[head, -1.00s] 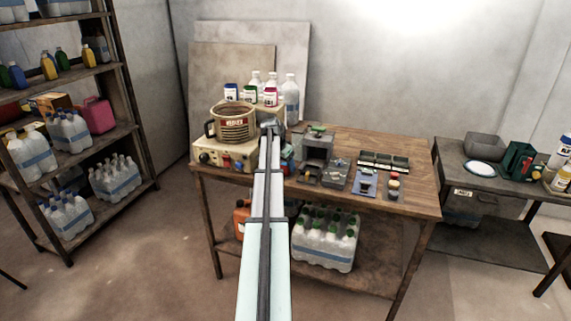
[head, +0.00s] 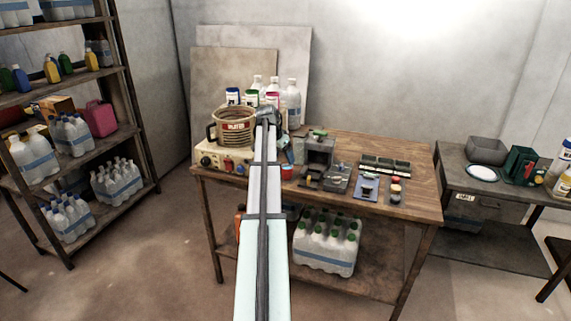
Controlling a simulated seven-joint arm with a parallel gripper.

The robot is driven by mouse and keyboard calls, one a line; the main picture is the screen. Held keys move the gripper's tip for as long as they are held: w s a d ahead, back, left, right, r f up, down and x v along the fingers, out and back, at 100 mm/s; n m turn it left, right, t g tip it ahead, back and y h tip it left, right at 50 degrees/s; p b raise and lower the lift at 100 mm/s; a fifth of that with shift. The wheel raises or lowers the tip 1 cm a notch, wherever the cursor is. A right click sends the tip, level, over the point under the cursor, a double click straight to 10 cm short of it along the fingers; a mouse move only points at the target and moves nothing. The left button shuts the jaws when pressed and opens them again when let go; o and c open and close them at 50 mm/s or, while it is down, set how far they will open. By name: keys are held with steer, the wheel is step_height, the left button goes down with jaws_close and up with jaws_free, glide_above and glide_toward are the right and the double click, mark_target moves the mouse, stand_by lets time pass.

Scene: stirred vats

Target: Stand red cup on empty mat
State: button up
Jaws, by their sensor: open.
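A small red cup (head: 287,171) stands on the wooden table, just right of my arm and partly close behind it. My gripper (head: 287,155) is open above the red cup, near the brown pot; its fingers are small and partly hidden by my arm. A blue mat (head: 367,195) lies towards the right of the table with a small item on it. A dark mat (head: 337,184) lies to its left. I cannot tell at this size which mat is empty.
A brown pot (head: 233,127) sits on a cream heater box (head: 222,157) at left. Bottles (head: 293,104) stand behind it. A grey machine (head: 319,152) stands mid-table, and a dark tray (head: 385,165) lies behind the mats. Bare wood is free at the table's right (head: 423,190).

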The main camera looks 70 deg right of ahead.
steer(key=shift+v, duration=2.4)
steer(key=w+a+f+n+y, duration=0.1)
steer(key=w+a+f+n, duration=0.2)
steer(key=w+a+f, duration=0.7)
steer(key=w+a+f+n+y, duration=0.15)
steer(key=w+a+f, duration=0.35)
steer(key=a+f, duration=0.5)
steer(key=w+a+f+n, duration=0.3)
steer(key=a+f, duration=0.7)
steer(key=a, duration=0.1)
steer(key=w+a+f+n, duration=0.2)
steer(key=a+f+n, duration=0.2)
steer(key=a+f, duration=0.6)
steer(key=s+a+f+n+g+y, duration=0.15)
steer(key=s+a+f, duration=0.35)
steer(key=a, duration=0.6)
steer(key=s+a+f+n+g, duration=0.1)
steer(key=s+a+f+n, duration=0.2)
steer(key=a+f, duration=0.6)
steer(key=s+a+f+n+g, duration=0.2)
steer(key=s+a+n, duration=0.4)
steer(key=s+a, duration=1.2)
steer(key=shift+s+f+g, duration=0.35)
steer(key=shift+s+f, duration=0.55)
